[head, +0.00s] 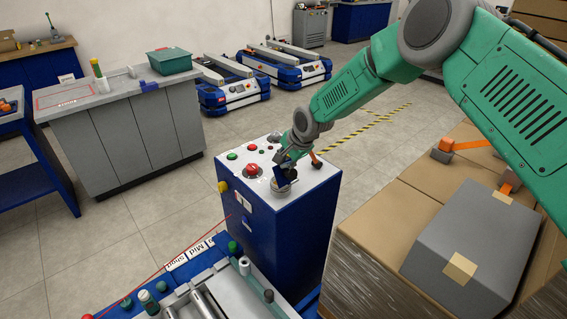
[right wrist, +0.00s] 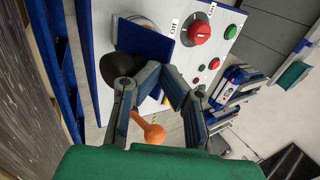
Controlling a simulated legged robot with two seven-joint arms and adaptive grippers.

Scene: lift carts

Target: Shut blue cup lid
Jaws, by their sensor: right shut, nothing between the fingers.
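The blue lid (head: 281,177) stands tilted up at the cup (head: 283,187) on the front of the control box's top. In the right wrist view the lid (right wrist: 148,42) is a flat blue flap standing open, close ahead of my fingers, with a dark round part beside it. My right gripper (head: 287,167) is at the lid, shut and empty; its fingers also show in the right wrist view (right wrist: 164,72). I cannot tell whether the fingertips touch the lid. My left gripper is not in view.
The white-topped blue control box (head: 235,165) carries a red knob (head: 252,170) and several buttons. An orange-ended lever (head: 316,160) is right of the gripper. A grey box (head: 465,245) on cardboard cartons stands right. A roller station (head: 205,290) is in front.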

